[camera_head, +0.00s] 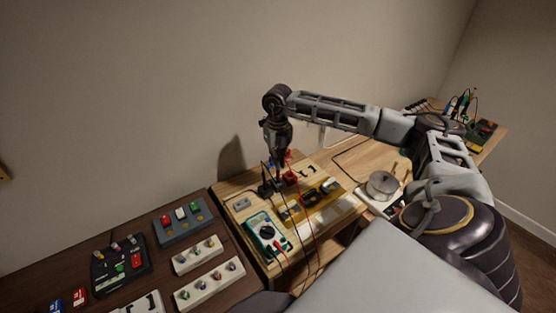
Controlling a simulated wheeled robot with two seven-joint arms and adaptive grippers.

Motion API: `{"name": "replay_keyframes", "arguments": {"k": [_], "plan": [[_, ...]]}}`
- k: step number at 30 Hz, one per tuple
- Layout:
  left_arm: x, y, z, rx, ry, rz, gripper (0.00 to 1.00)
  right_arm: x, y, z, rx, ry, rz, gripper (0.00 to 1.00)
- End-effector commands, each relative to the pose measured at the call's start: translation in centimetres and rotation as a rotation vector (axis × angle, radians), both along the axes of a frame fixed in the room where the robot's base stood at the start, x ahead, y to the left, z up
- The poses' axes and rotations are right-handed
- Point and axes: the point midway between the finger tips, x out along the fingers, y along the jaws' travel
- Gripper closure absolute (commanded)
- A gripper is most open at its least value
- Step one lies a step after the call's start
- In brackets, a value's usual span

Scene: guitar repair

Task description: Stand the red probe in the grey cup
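My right gripper (280,160) points down over the back of the light wooden bench. A small red piece (288,155) shows at its fingers and may be the red probe; whether the fingers are shut on it is too small and dark to tell. Just below stand a small red holder (290,177) and dark upright items (267,186). I cannot make out a grey cup for certain among them. A green multimeter (267,232) lies in front, with thin leads running from it toward the gripper area. My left gripper is not in view.
A yellow tray with tools (297,213) lies right of the multimeter. A metal pot (382,185) stands farther right, close to my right arm. A dark table (150,218) at left holds blocks with knobs and switches. The wall is close behind the bench.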

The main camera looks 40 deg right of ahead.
Motion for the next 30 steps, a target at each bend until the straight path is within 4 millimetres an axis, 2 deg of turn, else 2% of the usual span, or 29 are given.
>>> {"name": "replay_keyframes", "arguments": {"k": [30], "plan": [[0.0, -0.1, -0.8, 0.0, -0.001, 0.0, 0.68, 0.0, 0.0, -1.1, 0.001, -0.001, 0.0, 1.0]]}}
